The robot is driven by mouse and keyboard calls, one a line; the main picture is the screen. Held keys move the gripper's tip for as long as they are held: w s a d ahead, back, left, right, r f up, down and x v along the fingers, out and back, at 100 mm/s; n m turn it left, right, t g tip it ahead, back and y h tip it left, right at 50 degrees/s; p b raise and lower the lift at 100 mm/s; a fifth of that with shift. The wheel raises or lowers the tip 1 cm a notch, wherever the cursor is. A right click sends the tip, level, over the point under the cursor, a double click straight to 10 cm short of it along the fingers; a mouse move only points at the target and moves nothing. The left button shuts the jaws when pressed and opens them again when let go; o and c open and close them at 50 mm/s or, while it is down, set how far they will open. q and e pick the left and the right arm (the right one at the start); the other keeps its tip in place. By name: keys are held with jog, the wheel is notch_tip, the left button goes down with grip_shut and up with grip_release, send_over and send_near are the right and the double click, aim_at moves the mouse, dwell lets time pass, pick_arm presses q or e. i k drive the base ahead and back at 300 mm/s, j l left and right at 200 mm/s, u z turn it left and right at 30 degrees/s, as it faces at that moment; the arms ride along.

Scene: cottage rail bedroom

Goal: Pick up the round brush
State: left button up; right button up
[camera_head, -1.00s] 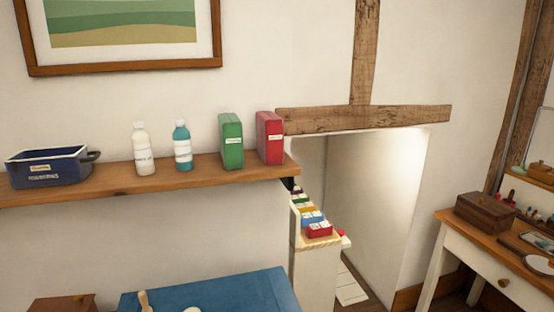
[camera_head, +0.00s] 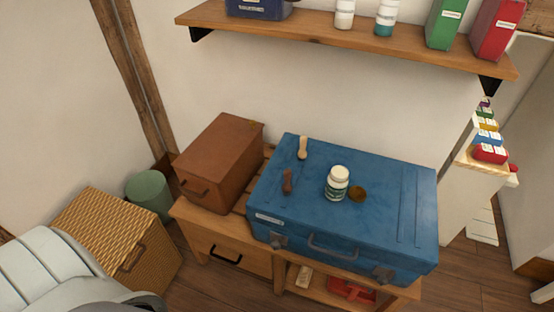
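Several small things stand or lie on the blue suitcase (camera_head: 395,185). A round brown-gold piece (camera_head: 358,194) lies right of a white bottle with a green label (camera_head: 337,183). A pale wooden-handled piece (camera_head: 302,148) is near the back left of the lid. A dark brown piece (camera_head: 287,182) is in front of it. I cannot tell for sure which of these is the round brush. Neither of my grippers is in view.
The suitcase rests on a wooden bench (camera_head: 235,257) beside a brown box (camera_head: 220,160). A wall shelf (camera_head: 330,38) with bottles and boxes hangs above. A wicker basket (camera_head: 115,235) and green bin (camera_head: 149,196) stand at left. The suitcase lid's right part is clear.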

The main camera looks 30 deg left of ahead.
aim_at(286, 186)
jog(key=j+u, duration=0.1)
jog(key=u, duration=0.65)
